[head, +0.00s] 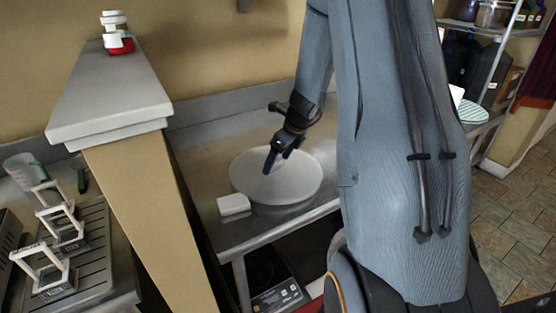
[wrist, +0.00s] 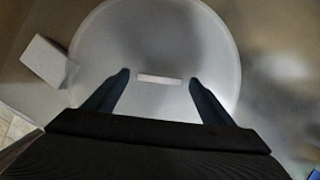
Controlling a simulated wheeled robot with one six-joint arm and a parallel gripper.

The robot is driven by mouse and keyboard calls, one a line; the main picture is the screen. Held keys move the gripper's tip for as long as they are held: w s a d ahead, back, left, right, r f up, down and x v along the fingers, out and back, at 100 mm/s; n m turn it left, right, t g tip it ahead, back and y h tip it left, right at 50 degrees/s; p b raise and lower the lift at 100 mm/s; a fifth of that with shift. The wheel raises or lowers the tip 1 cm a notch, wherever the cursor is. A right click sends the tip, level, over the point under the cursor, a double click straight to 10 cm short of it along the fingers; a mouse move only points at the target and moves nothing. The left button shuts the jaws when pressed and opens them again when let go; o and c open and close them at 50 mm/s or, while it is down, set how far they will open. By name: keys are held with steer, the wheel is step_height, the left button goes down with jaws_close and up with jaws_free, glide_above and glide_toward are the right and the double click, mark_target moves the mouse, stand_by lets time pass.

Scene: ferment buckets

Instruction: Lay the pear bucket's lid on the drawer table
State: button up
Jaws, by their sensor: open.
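A round whitish lid (head: 250,184) lies flat on the steel table (head: 212,222). It also shows in the wrist view (wrist: 150,40), where a pale bar-like grip (wrist: 160,79) stands at its middle. My gripper (head: 270,168) is over the lid in the head view. In the wrist view its two dark fingers (wrist: 158,82) are apart, one on each side of the bar, with gaps between. I cannot tell how far the fingertips are above the lid. No bucket can be made out, and my arm hides part of the table's right side.
A small white block (head: 233,204) lies on the table close to the lid's front left; it also shows in the wrist view (wrist: 48,61). A wall with a grey ledge (head: 110,95) rises at left. Shelves (head: 485,32) stand at right.

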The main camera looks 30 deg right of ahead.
steer(key=shift+r, duration=0.1)
steer(key=shift+r, duration=0.25)
steer(key=b+v, duration=0.1)
steer(key=v, duration=1)
steer(key=s+a+f+n+g+h, duration=0.1)
steer(key=s+a+n, duration=0.8)
steer(key=n, duration=0.6)
steer(key=s+a+f+n+g, duration=0.1)
steer(key=s+a+f+n, duration=0.1)
steer(key=s+a+n, duration=0.7)
steer(key=a+n, duration=0.1)
steer(key=n, duration=0.6)
steer(key=shift+a+f+h, duration=0.2)
steer(key=shift+f+h, duration=0.05)
steer(key=shift+h, duration=0.15)
steer(key=shift+s+f+b, duration=0.1)
steer(key=shift+s+b, duration=0.05)
steer(key=shift+b, duration=0.15)
steer(key=shift+f+g+b, duration=0.3)
steer(key=shift+f+b, duration=0.8)
steer(key=shift+f, duration=0.2)
